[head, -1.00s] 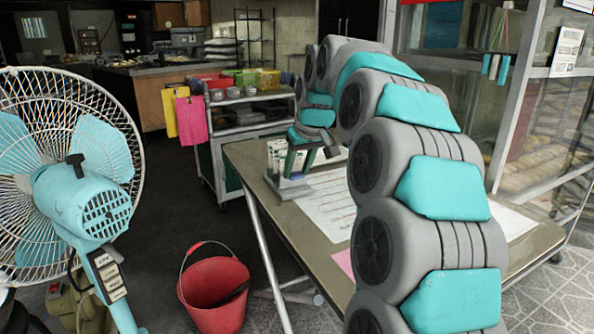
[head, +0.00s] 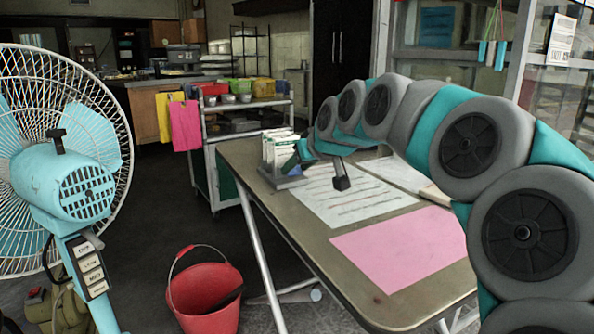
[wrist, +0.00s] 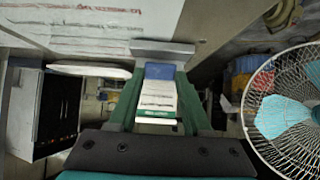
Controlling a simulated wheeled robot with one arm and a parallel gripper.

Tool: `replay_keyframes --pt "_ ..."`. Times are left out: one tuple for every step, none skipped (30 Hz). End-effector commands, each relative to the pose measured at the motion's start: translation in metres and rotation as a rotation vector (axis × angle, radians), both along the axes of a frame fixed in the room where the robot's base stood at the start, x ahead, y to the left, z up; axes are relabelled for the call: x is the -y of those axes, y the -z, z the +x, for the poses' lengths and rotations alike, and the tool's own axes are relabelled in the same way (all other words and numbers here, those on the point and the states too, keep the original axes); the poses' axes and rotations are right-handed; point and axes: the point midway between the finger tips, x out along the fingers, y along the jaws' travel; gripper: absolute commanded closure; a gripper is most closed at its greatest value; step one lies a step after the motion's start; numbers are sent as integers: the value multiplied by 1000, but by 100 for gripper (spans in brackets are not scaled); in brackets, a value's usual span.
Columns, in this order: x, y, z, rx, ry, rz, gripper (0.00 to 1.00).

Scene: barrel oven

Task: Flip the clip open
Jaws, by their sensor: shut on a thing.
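My gripper (head: 291,165) is at the small grey holder (head: 285,181) on the table, which bears several white-and-green packs (head: 275,148). In the wrist view my gripper's green fingers (wrist: 160,112) stand on both sides of a white pack with a blue end and a green band (wrist: 157,100), and are shut on it. The pack's far end is close to a grey plate (wrist: 163,50). A white rounded piece (wrist: 90,71) lies left of the fingers. I cannot make out which part is the clip.
The table (head: 370,300) carries a printed sheet (head: 350,192) and a pink sheet (head: 405,248). A red bucket (head: 204,295) stands on the floor left of it. A fan (head: 70,180) is at the left. A cart (head: 245,125) stands behind.

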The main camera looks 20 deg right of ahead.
Motion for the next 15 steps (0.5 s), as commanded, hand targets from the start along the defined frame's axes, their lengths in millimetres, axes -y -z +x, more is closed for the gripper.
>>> replay_keyframes --pt "0 1 0 3 0 0 100" --pt "0 0 0 5 1 0 100" --pt "0 0 0 6 1 0 100" --pt "0 0 0 7 1 0 100" --pt "0 0 0 7 1 0 100" --pt "0 0 0 7 1 0 100" --pt "0 0 0 7 1 0 100" --pt "0 0 0 7 1 0 100" --pt "0 0 0 7 1 0 100" --pt "0 0 0 7 1 0 100" --pt "0 0 0 7 1 0 100" --pt "1 0 0 7 1 0 50" --pt "1 0 0 7 1 0 46" --pt "0 0 0 7 1 0 43" --pt "0 0 0 6 0 0 39"
